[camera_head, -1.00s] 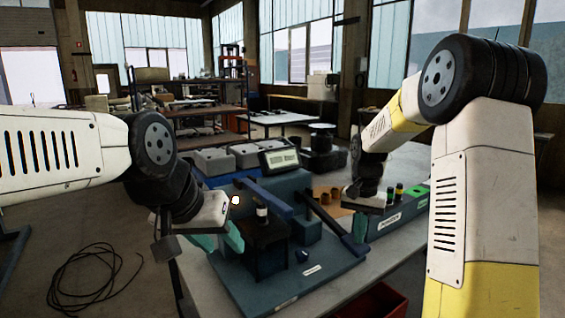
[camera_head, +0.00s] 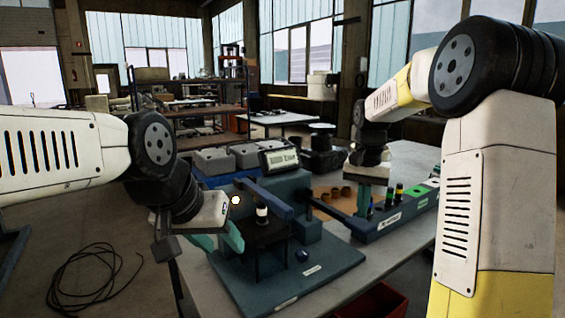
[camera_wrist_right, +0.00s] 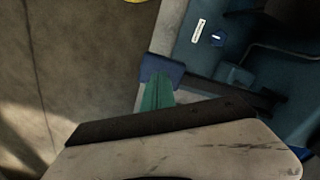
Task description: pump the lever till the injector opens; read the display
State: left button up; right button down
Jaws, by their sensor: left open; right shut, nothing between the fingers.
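The test stand (camera_head: 325,268) is a teal base plate on the bench, with a dark block and an upright injector (camera_head: 262,212) with a white band. A dark blue lever (camera_head: 328,209) reaches right from the stand. My right gripper (camera_head: 364,203) is shut, its teal fingers pointing down at the lever's outer end. In the right wrist view the teal fingers (camera_wrist_right: 158,92) are at the lever's blue end (camera_wrist_right: 160,69); contact is unclear. My left gripper (camera_head: 218,241) is open beside the stand's left side. The display (camera_head: 282,159) is lit behind the stand; its figures are too small to read.
A blue rack (camera_head: 400,222) with coloured parts stands right of the lever. Grey boxes (camera_head: 213,161) stand at the back left. A red bin (camera_head: 372,300) is below the bench's front edge.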

jog(key=shift+r, duration=2)
jog(key=shift+f, duration=2)
jog(key=shift+f, duration=0.1)
dwell(0.4)
